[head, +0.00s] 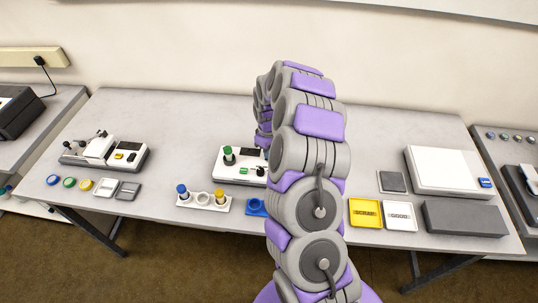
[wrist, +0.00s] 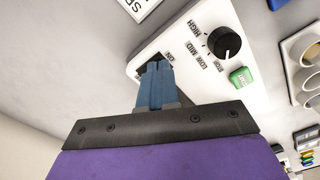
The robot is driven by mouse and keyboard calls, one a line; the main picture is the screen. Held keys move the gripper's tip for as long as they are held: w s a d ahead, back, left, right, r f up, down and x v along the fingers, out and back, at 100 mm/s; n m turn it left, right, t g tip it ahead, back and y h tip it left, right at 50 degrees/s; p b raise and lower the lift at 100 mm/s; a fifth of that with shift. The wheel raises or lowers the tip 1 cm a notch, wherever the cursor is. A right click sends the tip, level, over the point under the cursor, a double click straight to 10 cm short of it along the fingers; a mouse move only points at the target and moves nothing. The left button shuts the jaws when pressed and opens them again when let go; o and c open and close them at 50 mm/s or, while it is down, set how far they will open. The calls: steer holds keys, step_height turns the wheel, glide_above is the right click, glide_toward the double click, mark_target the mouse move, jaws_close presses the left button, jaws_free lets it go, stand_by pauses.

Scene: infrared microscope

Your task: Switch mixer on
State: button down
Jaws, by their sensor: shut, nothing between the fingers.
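The mixer is the white device (head: 228,171) in the middle of the table, partly hidden by my arm in the head view. In the wrist view its white panel (wrist: 200,75) has a black knob (wrist: 224,42) with LOW, MID and HIGH labels and a green button (wrist: 241,77). My gripper (wrist: 157,66) has its blue fingers shut together. Their tips are at a dark recess in the panel beside a small ON label. The fingers cover most of that recess, so the switch position and any contact cannot be told. The head view hides my gripper behind the arm.
A green-capped tube (head: 228,155) stands on the mixer's left. In front are a white holder (head: 203,204) with blue and yellow capped tubes and a blue piece (head: 256,207). A yellow tray (head: 365,213) and white tray (head: 400,216) lie right. Another instrument (head: 105,152) stands left.

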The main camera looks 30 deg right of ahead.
steer(key=shift+f, duration=0.1)
steer(key=shift+r+p, duration=1.2)
steer(key=shift+r, duration=2.3)
